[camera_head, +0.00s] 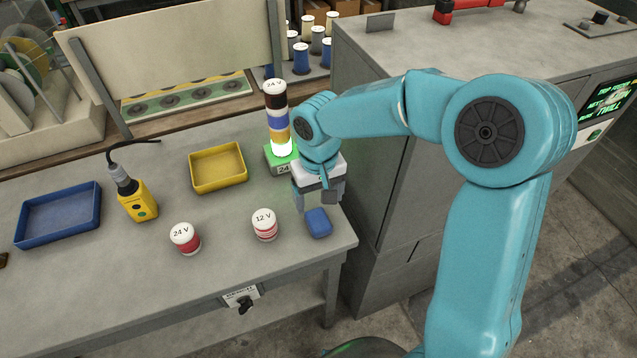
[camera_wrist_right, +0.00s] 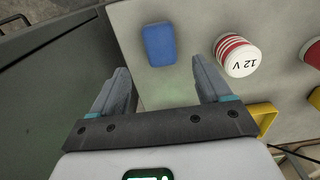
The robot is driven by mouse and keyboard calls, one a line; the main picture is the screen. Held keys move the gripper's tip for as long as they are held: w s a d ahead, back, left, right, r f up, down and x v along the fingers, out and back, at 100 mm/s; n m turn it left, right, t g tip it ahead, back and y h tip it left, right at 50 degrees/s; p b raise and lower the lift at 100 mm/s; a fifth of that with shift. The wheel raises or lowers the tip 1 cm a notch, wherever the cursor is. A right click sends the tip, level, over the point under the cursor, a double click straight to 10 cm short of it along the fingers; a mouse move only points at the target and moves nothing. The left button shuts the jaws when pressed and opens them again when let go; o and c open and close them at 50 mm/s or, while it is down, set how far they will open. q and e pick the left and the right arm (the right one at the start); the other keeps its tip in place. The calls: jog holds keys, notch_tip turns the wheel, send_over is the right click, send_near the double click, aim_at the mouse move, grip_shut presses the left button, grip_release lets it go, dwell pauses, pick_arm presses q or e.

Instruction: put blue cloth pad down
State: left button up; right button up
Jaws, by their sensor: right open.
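The blue cloth pad (camera_head: 318,223) lies flat on the grey bench near its right front corner. It also shows in the right wrist view (camera_wrist_right: 159,45), beyond the fingertips and apart from them. My right gripper (camera_head: 318,203) is just behind and above the pad in the head view. In the right wrist view its two fingers (camera_wrist_right: 163,82) are spread wide with nothing between them but bare bench top. My left gripper is in neither view.
A white and red 12 V cylinder (camera_head: 265,225) stands left of the pad, with a 24 V one (camera_head: 185,239) farther left. A lit signal tower (camera_head: 278,125) stands behind my gripper. Yellow (camera_head: 218,168) and blue (camera_head: 58,214) trays and a yellow pendant (camera_head: 138,202) are left. A grey cabinet (camera_head: 385,150) borders the bench's right.

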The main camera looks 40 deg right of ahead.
notch_tip(320, 180, up, 5)
jog(key=shift+f, duration=0.15)
jog(key=shift+w+f, duration=0.1)
dwell(0.5)
